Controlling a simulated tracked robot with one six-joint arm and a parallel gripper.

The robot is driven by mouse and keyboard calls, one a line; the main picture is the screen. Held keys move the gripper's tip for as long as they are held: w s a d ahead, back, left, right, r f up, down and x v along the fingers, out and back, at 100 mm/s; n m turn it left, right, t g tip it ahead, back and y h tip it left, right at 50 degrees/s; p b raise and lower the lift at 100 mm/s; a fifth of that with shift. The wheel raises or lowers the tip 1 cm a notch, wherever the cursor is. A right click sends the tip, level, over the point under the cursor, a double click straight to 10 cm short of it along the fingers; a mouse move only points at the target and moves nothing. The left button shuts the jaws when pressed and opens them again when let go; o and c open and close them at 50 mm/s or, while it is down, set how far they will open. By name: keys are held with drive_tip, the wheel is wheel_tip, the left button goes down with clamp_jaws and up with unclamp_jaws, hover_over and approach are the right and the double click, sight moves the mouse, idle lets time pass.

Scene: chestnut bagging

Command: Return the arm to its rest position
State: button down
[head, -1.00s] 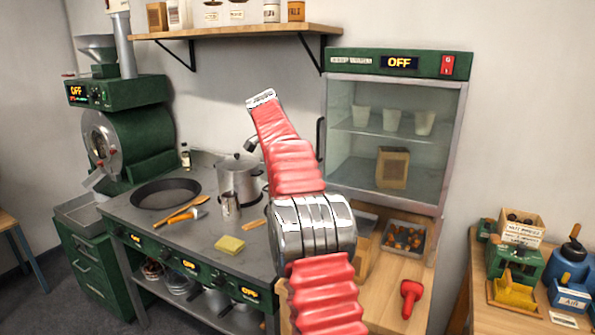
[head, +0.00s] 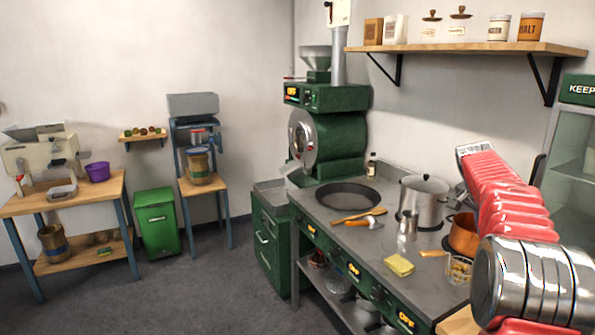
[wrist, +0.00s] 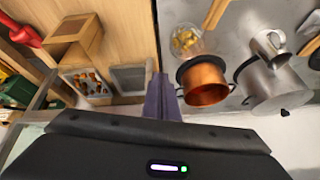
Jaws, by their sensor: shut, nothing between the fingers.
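My arm, in red ribbed sleeves with a silver joint, rises at the right of the head view, in front of the stove counter (head: 330,250). The gripper end is hidden behind the arm there. In the wrist view my gripper (wrist: 162,98) shows as narrow purple-grey fingers closed together with nothing between them. The fingers hang beside a copper pot (wrist: 205,82), over the seam between wooden bench and grey counter. The copper pot also shows in the head view (head: 462,238), partly hidden by my arm.
A steel pot (head: 424,202), pitcher (head: 407,225), dark pan (head: 347,195), yellow sponge (head: 399,265) and glass jar (head: 459,271) stand on the counter. A wall shelf (head: 460,48) hangs above. A tray of chestnuts (wrist: 66,82) lies on the bench.

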drive_tip(key=s+a+f+n+t+y, duration=0.1)
drive_tip(key=s+a+n, duration=0.6)
drive_tip(key=s+a, duration=1)
drive_tip(key=s+a+f+n+t+y, duration=0.2)
drive_tip(key=s+a+n, duration=0.6)
drive_tip(key=s+a, duration=1)
drive_tip(key=s+f+y, duration=0.1)
drive_tip(key=s+y, duration=0.1)
drive_tip(key=s, duration=0.2)
drive_tip(key=shift+a, duration=0.2)
drive_tip(key=shift+d, duration=0.15)
